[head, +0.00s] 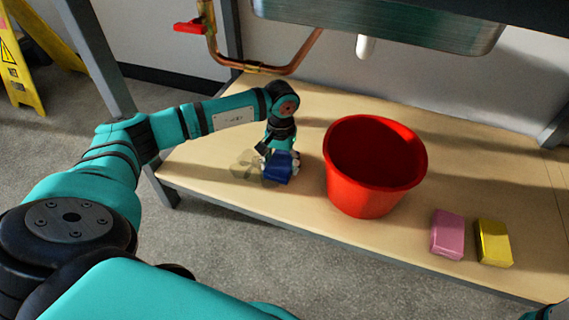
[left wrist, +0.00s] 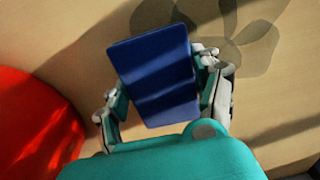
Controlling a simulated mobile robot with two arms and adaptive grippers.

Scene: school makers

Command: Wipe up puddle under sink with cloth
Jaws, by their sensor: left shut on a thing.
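My left gripper (head: 279,155) is shut on a blue cloth (head: 280,167) low over the wooden shelf, left of the red bucket. In the left wrist view the cloth (left wrist: 153,72) is a flat blue slab between the two fingers of the gripper (left wrist: 160,95). The puddle (head: 243,165) is a darker, see-through patch on the shelf just left of the cloth. In the left wrist view the puddle (left wrist: 255,45) shows right of and behind the cloth, partly hidden by it. Whether the cloth touches the shelf is unclear. My right gripper is not clearly in view.
The red bucket (head: 365,195) stands close to the right of the gripper. Pink (head: 447,234) and yellow (head: 494,243) sponges lie further right. The sink (head: 390,22), its white drain (head: 365,46) and a copper pipe (head: 262,69) hang above the shelf (head: 215,140).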

